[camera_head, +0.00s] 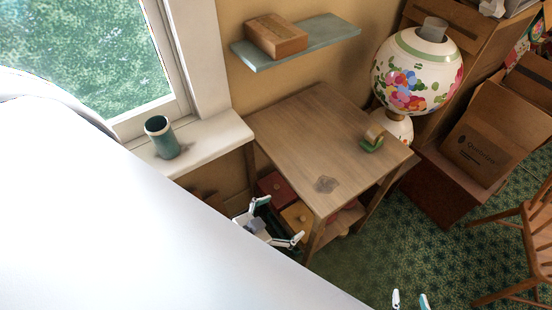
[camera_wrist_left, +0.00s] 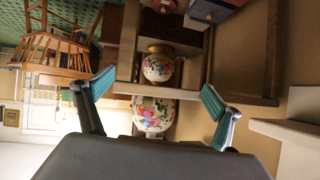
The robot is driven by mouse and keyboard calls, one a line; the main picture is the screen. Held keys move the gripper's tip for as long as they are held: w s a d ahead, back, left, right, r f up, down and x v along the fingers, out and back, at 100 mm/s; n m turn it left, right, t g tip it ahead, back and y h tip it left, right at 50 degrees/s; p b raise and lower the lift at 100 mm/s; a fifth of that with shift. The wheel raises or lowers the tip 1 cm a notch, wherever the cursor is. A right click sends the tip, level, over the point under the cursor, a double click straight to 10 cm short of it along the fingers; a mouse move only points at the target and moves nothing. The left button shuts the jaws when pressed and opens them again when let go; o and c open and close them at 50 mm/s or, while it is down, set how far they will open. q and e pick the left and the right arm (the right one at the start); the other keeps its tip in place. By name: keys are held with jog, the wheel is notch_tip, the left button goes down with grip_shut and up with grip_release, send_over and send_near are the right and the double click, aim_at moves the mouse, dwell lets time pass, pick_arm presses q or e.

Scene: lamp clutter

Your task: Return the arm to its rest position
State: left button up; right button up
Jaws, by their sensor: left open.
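My left gripper (camera_head: 279,221) is open and empty, low beside the left front of the wooden table (camera_head: 300,130), near the drawers under it. In the left wrist view its two fingers (camera_wrist_left: 159,85) stand wide apart with nothing between them. The two fingertips of my right gripper (camera_head: 410,298) show at the bottom edge, apart and with nothing seen between them; the rest is out of frame. A large white surface hides the lower left of the head view, including most of my left arm.
A floral globe lamp (camera_head: 418,75) stands behind the table's right side. A green tape dispenser-like object (camera_head: 372,144) lies on the table. A green cup (camera_head: 161,138) stands on the windowsill. A shelf (camera_head: 330,38) holds a brown box (camera_head: 276,36). Cartons (camera_head: 492,135) and a chair (camera_head: 528,235) are at right.

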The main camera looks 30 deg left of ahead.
pick_arm(q)
jog(key=shift+s+a+f+m+g+y, duration=0.15)
jog(key=shift+s+a+f+g, duration=0.05)
jog(key=shift+s+f, duration=0.35)
jog(key=shift+s+a+f+m+g+y, duration=0.15)
jog(key=shift+s+f+g, duration=0.05)
jog(key=shift+s+f, duration=0.3)
dwell(0.5)
